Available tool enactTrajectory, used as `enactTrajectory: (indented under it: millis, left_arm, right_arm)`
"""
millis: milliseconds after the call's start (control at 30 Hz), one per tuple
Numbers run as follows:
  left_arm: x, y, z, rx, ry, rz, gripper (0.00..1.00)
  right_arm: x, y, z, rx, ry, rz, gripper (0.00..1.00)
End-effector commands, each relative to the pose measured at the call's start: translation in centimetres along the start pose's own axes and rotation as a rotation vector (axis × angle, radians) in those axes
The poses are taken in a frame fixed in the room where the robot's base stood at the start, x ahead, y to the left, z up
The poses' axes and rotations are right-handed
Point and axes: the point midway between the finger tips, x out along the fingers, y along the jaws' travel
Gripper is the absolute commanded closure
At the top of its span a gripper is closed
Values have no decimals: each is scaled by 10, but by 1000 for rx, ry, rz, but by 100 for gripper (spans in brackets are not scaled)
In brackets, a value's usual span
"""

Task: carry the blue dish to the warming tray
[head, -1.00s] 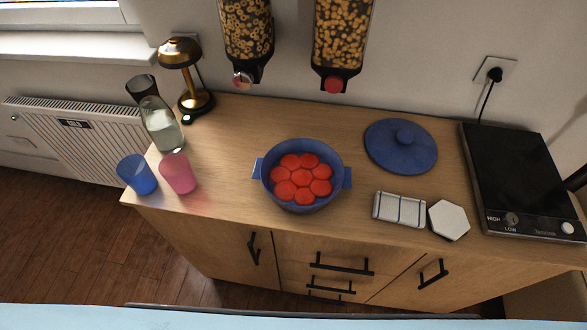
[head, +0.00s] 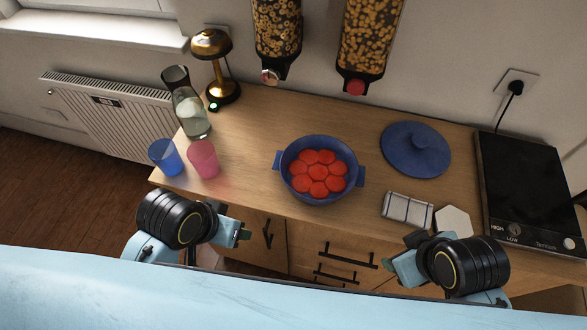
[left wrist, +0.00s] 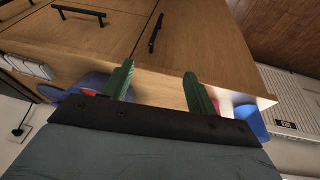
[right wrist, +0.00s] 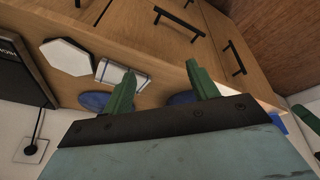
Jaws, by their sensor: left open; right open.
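The blue dish (head: 291,181) is a round pot with two side handles, full of red round pieces, in the middle of the wooden counter. Its blue lid (head: 415,150) lies apart to the right. The black warming tray (head: 530,180) with HIGH and LOW markings lies at the counter's right end. My left gripper (head: 243,236) is in front of the counter, left of and below the dish. My right gripper (head: 411,240) is in front of the folded cloth. In the wrist views the left fingers (left wrist: 160,85) and right fingers (right wrist: 163,85) are apart and empty.
A blue cup (head: 166,158), pink cup (head: 203,160), carafe (head: 192,118) and brass lamp (head: 214,65) stand at the left. A folded cloth (head: 407,208) and white hexagonal piece (head: 452,221) lie between dish and tray. Cereal dispensers (head: 365,45) hang above the back edge.

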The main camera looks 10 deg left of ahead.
Motion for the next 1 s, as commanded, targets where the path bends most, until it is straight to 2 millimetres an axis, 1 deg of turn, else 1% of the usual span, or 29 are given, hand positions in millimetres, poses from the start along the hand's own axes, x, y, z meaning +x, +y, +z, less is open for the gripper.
enactTrajectory:
  millis: [33,167,267,367,400,467,500,567,600,633,700,800,900,1000]
  left_arm:
    - [-1,9,-14,7,4,25,42]
    - [1,32,-41,20,-10,87,42]
    - [5,49,-64,33,-31,125,42]
    - [8,65,-89,49,-66,150,42]
    - [9,71,-100,55,-86,154,42]
    - [10,77,-117,60,-117,149,42]
    - [10,79,-127,61,-142,140,42]
    - [9,80,-144,57,-175,117,42]
    - [7,79,-154,50,-198,96,42]
    - [6,77,-162,43,-213,79,42]
    - [1,71,-179,22,-244,34,42]
    - [-7,60,-200,-19,-277,-29,42]
    - [-15,50,-216,-56,-298,-79,42]
    - [-21,44,-225,-82,-308,-109,42]
  right_arm:
    - [-4,0,-13,-90,16,-4,41]
    - [-8,-5,-39,-341,38,-16,41]
    - [-8,-8,-62,-567,56,-19,41]
    - [-8,-11,-87,-842,68,-11,41]
    - [-7,-12,-98,-967,70,-7,41]
    - [-8,-12,-114,-1166,67,5,41]
    - [-8,-11,-124,-1301,62,13,41]
    - [-9,-10,-139,-1503,47,27,41]
    - [-10,-9,-148,-1633,33,35,41]
    - [-10,-8,-154,-1727,20,41,41]
    - [-12,-4,-167,-1932,-17,52,41]
    - [-15,3,-181,-2175,-72,60,41]
    - [-17,9,-191,-2346,-122,58,41]
    - [-18,13,-196,-2449,-155,53,41]
